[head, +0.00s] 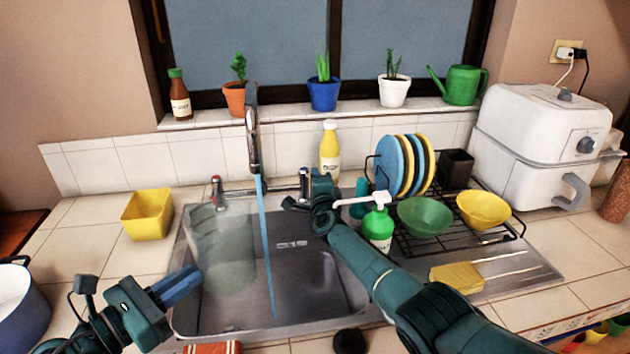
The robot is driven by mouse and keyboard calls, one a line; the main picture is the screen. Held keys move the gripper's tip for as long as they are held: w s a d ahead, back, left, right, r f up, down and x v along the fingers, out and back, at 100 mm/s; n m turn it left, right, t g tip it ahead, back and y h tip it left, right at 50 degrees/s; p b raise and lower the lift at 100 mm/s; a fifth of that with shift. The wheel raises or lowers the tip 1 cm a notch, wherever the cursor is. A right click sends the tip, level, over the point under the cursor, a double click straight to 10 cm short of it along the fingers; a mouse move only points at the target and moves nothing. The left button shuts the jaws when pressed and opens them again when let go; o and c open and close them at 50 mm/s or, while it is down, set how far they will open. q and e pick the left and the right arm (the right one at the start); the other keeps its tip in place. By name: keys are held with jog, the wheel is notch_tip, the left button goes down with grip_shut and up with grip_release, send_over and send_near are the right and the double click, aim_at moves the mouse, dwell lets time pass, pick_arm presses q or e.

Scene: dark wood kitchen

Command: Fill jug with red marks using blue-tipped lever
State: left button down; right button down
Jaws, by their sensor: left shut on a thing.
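A translucent grey jug (222,250) is at the left side of the sink (320,290). Its marks are too faint to read. My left gripper (172,288) is shut on a blue piece that looks like the jug's handle. A tall tap (253,140) stands behind the sink. A thin blue stream of water (266,250) falls from it, just right of the jug, to the sink floor. A red-tipped lever (215,184) is left of the tap. My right gripper (312,192) is at the tap's right lever (304,176), and covers its tip; its jaws are unclear.
A green soap bottle (377,226) stands close to my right arm. A rack holds plates, a green bowl (425,216) and a yellow bowl (483,209). A yellow bottle (330,152) is behind the sink. A yellow container (147,214) is at left.

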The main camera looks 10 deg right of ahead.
jog(key=shift+w+d+n+y, duration=0.15)
jog(key=shift+n+y, duration=0.35)
jog(key=shift+y, duration=0.3)
jog(key=c, duration=1.4)
grip_release()
jog(key=shift+o, duration=0.2)
